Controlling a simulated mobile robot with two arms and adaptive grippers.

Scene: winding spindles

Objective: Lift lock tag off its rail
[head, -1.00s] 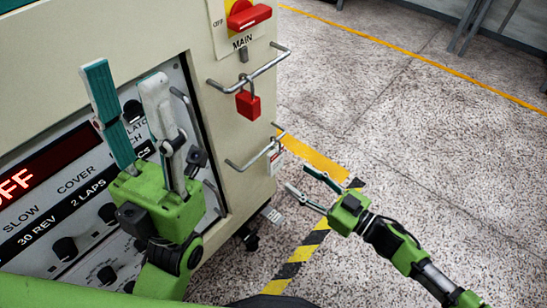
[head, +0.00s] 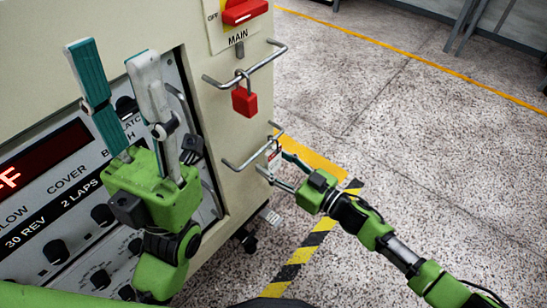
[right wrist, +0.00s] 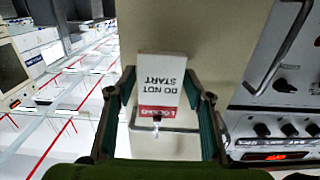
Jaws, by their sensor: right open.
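The lock tag, a white card with a red band, hangs on the lower wire rail (head: 250,160) of the cream cabinet, small and partly covered in the head view (head: 273,151). In the right wrist view the tag (right wrist: 160,82) shows upside down with "DO NOT START", and the rail (right wrist: 180,129) crosses below it. My right gripper (head: 272,166) is open at the lower rail. In the right wrist view its fingers stand on both sides of the tag, with gaps. My left gripper (head: 109,53) is open and empty in front of the control panel.
A red padlock (head: 245,101) hangs on the upper rail (head: 262,66), below the red MAIN switch (head: 243,11). The control panel (head: 60,175) with knobs is at left. Speckled floor (head: 420,150) to the right is clear, with yellow and striped tape.

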